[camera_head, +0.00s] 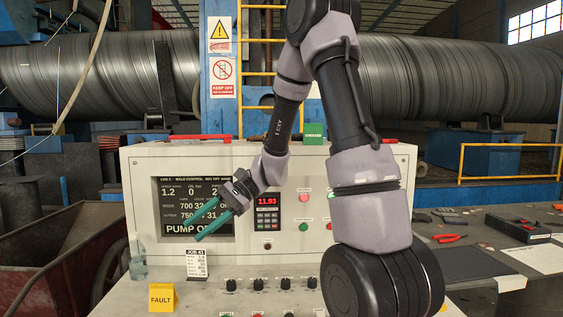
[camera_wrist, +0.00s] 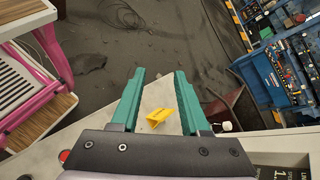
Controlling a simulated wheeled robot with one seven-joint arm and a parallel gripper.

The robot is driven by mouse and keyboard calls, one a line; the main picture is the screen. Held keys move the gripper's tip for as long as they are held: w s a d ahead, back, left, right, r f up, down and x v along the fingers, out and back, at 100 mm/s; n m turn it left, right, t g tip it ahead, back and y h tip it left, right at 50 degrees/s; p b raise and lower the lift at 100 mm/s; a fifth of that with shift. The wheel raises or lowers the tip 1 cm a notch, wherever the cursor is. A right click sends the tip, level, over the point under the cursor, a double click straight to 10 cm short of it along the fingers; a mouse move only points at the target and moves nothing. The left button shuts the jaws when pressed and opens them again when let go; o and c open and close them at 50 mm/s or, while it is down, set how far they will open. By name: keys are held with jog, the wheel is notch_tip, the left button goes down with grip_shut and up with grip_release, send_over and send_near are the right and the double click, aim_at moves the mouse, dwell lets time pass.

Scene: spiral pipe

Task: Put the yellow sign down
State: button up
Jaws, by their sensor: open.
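The yellow sign (camera_head: 162,297), marked FAULT, stands on the near ledge of the pale control console (camera_head: 140,185), toward its left end. It also shows in the wrist view (camera_wrist: 158,117), framed between the fingers. My gripper (camera_head: 191,230) has green fingers. They are spread apart with nothing between them, in front of the console's display and above the sign. In the wrist view my gripper (camera_wrist: 160,73) is open, and the sign looks clear of both fingers.
A small card marked JOB 41 (camera_head: 197,264) and a clear bottle (camera_head: 138,262) stand near the sign. Black knobs (camera_head: 258,284) line the ledge to the right. A dark bench (camera_head: 470,262) with tools lies at right. A rusty cart (camera_head: 75,260) is at left.

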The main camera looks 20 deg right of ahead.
jog(key=s+d+r+n+t+h, duration=0.2)
jog(key=s+d+r+t+h, duration=0.3)
jog(key=d+r, duration=0.3)
jog(key=s+d+r+n+t+h, duration=0.2)
jog(key=s+d+r+t+h, duration=0.2)
jog(key=s+d+r+h, duration=0.1)
jog(key=s+d+r, duration=0.1)
jog(key=d+r, duration=0.1)
jog(key=d, duration=0.1)
jog(key=shift+r+n+t, duration=0.4)
jog(key=shift+s, duration=0.1)
